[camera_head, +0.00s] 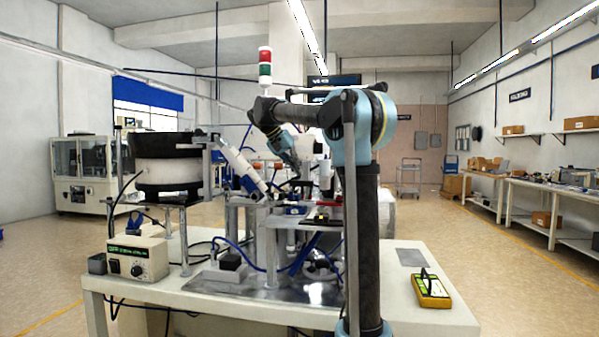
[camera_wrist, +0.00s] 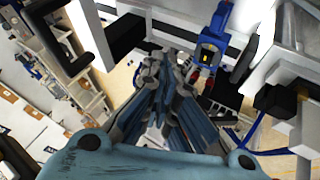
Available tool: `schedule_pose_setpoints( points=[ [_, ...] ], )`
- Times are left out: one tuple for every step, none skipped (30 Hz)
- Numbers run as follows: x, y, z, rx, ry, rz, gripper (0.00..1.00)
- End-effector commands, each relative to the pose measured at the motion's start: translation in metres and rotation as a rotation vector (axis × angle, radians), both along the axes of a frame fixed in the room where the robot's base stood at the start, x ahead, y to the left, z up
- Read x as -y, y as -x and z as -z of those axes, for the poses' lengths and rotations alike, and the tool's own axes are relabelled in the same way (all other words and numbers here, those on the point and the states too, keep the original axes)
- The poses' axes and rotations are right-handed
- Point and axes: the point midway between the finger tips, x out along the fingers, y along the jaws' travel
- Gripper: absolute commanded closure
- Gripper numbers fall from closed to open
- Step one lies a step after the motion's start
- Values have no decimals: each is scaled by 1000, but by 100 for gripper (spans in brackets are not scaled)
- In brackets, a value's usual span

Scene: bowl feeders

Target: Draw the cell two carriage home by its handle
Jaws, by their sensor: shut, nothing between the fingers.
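In the wrist view my gripper (camera_wrist: 163,70) is shut and empty, its fingers pointing toward a pale machine rail. A black bracket-shaped handle (camera_wrist: 62,45) shows at the upper left, apart from the fingers. I cannot tell for sure whether it belongs to the cell two carriage. A black block (camera_wrist: 122,36) sits just beyond the fingertips; I cannot tell whether they touch. A blue part with a yellow mark (camera_wrist: 209,52) is right of the fingertips. In the head view my arm reaches over the machine cell, and the fingertips are lost among the machine parts.
A black bowl feeder (camera_head: 168,160) stands at the left of the white table (camera_head: 215,300), with a control box (camera_head: 138,258) in front. A yellow meter (camera_head: 431,289) lies at the table's right. A signal tower (camera_head: 265,68) rises behind. Blue cables (camera_wrist: 262,150) run near the gripper.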

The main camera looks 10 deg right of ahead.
Motion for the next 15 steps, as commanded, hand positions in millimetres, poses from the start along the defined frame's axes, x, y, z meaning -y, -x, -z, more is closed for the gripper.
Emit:
schedule_pose_setpoints(
  points=[
    [5,-2,7,0,-1,2,100],
    [8,-3,12,0,-1,1,100],
    [12,-4,17,0,-1,1,100],
    [15,-5,21,0,0,2,100],
    [18,-6,26,-1,0,0,100],
    [21,-8,31,-1,0,0,100],
    [24,-9,35,0,-1,0,100],
    [27,-10,40,1,-1,0,100],
    [31,-12,45,1,-1,0,100],
    [34,-13,49,-1,0,0,100],
    [37,-14,54,-1,0,0,100],
    [41,-15,59,-1,-1,-1,100],
    [45,-14,60,-1,0,0,100],
    [50,-12,59,0,-1,1,100],
    [55,-10,59,0,-2,1,100]
  ],
)
